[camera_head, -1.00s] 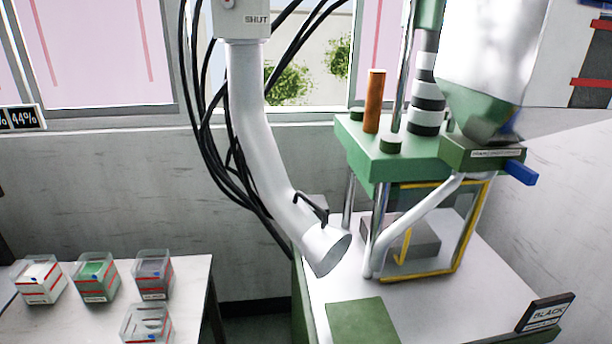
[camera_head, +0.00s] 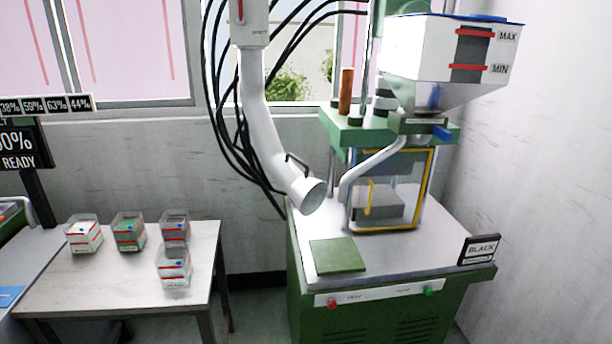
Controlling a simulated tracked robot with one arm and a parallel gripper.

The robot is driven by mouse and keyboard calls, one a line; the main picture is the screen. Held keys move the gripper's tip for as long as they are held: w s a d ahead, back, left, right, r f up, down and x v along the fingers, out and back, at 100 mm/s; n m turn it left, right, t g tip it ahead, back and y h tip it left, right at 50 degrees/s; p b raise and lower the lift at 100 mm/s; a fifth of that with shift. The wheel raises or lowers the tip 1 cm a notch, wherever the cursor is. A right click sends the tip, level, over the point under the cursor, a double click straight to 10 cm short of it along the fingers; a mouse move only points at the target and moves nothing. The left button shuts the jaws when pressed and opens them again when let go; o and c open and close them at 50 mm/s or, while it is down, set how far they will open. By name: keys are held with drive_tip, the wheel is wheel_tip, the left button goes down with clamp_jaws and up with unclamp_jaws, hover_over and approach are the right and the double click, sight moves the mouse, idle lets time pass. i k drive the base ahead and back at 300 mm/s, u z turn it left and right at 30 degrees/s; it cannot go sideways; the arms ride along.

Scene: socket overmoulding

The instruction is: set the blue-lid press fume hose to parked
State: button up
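The press (camera_head: 345,128) with a blue-lid hopper (camera_head: 440,50) stands at the right on a green cabinet. Its white fume hose (camera_head: 262,130) hangs from a box (camera_head: 250,28) at the top and bends down to the right. The flared hose mouth (camera_head: 313,195) is just left of the press's yellow-framed guard, above the cabinet top. A dark handle (camera_head: 296,163) sits on the hose near its mouth. A small red mark shows on the box; its label is too small to read. My gripper is not in view.
The cabinet top (camera_head: 400,252) carries a green pad (camera_head: 337,255) and a BLACK sign (camera_head: 479,249). Black cables (camera_head: 222,125) hang behind the hose. A gap separates table and cabinet.

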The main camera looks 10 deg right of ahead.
sight(307, 193)
drive_tip(key=z, duration=0.55)
drive_tip(key=i, duration=1.8)
drive_tip(key=u, duration=0.6)
